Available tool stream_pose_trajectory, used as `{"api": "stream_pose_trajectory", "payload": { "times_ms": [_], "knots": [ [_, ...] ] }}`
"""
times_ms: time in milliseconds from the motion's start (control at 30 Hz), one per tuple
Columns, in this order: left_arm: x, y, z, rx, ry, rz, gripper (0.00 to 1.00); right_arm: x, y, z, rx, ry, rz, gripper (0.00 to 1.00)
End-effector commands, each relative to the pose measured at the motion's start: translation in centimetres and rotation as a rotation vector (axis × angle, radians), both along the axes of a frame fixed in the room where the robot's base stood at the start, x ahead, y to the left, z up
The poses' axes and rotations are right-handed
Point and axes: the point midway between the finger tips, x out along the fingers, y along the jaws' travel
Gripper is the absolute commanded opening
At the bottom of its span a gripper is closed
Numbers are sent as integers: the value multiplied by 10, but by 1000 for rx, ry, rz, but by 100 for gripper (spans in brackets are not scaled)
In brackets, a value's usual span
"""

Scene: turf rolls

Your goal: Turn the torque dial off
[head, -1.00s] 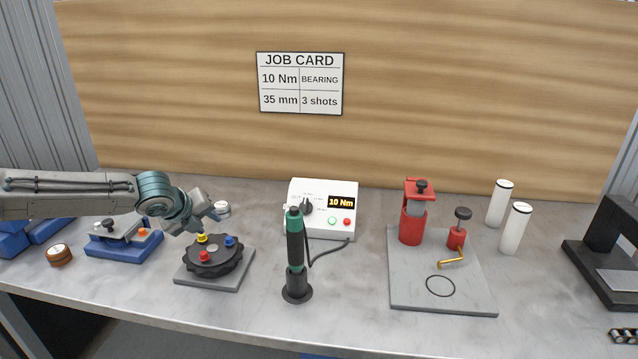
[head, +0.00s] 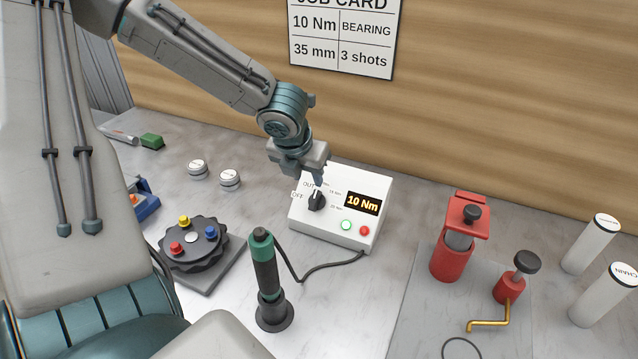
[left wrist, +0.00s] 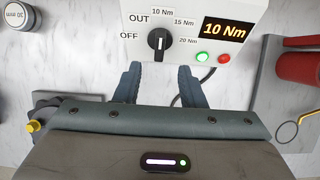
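The torque controller (head: 335,237) is a white box on the bench; its display (head: 362,203) reads 10 Nm. The black torque dial (head: 316,201) is on its face, with marks OFF, OUT, 10 Nm, 15 Nm and 20 Nm around it. In the left wrist view the dial's (left wrist: 159,43) white line points up toward 10 Nm. My left gripper (head: 306,177) is just above the box, close to the dial. In the left wrist view its fingers (left wrist: 160,72) are apart and empty, with the dial ahead of the gap. My right gripper is not in view.
A green and black screwdriver (head: 266,275) stands in front of the box, its cable running to it. A dark rotary fixture (head: 194,246) is at left, a red press (head: 461,240) at right. A green lamp (head: 346,225) and red button (head: 364,231) sit beside the dial.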

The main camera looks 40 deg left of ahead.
Motion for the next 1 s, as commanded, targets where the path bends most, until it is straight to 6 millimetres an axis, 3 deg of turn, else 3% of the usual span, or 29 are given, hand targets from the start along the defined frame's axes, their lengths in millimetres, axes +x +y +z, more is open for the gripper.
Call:
{"api": "stream_pose_trajectory", "payload": {
  "times_ms": [200, 500, 933, 1000],
  "knots": [
    [13, 5, -39, 2, 5, -1, 36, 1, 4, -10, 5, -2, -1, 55],
    [29, 10, -76, 0, 1, 1, 36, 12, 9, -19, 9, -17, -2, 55],
    [33, 10, -82, -2, -1, 0, 36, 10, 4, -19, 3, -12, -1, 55],
    [33, 10, -82, -1, -1, 1, 23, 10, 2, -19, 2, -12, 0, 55]
  ]
}}
